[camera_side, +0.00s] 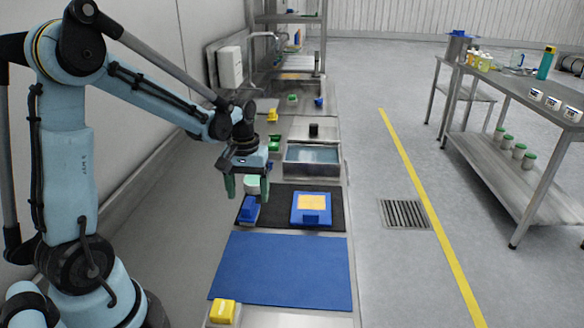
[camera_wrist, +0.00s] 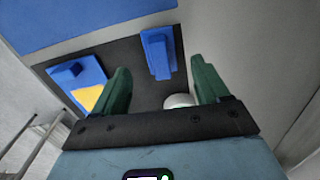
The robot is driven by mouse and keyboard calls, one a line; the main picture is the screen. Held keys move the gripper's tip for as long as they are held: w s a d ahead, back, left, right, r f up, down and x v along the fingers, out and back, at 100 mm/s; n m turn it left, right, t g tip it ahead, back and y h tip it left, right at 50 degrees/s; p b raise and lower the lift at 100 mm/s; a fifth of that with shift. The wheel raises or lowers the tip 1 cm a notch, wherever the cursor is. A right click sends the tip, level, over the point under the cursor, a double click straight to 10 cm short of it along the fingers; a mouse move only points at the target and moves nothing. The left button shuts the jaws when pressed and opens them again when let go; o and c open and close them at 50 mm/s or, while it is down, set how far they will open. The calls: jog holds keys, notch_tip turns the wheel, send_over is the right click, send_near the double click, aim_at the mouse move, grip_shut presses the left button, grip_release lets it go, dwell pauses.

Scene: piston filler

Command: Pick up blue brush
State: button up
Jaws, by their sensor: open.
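The blue brush (camera_side: 248,209) lies on the left part of a black mat (camera_side: 275,194). In the wrist view the blue brush (camera_wrist: 157,52) lies beyond my fingertips, roughly midway between them sideways. My gripper (camera_side: 247,186) hangs above the mat's back left area with its green fingers pointing down. In the wrist view my gripper (camera_wrist: 163,80) is open with nothing between its fingers.
A blue item with a yellow-orange top (camera_side: 312,205) lies on the mat to the brush's right. A pale round container (camera_side: 252,184) stands just behind the brush. A blue sheet (camera_side: 284,272) lies in front, and a basin of water (camera_side: 313,167) behind.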

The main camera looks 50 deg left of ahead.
aim_at(248, 203)
jog(key=shift+s+f, duration=0.2)
jog(key=shift+f, duration=2.2)
jog(key=c, duration=1.2)
jog(key=shift+o, duration=0.2)
jog(key=shift+r, duration=0.1)
jog(key=shift+r, duration=0.45)
jog(key=r, duration=0.1)
jog(key=d+r, duration=0.1)
jog(key=r, duration=0.1)
jog(key=shift+r, duration=0.3)
jog(key=s+d+r, duration=0.2)
jog(key=d+r, duration=0.4)
jog(key=d, duration=0.4)
jog(key=shift+d+r, duration=0.2)
jog(key=shift+d, duration=0.15)
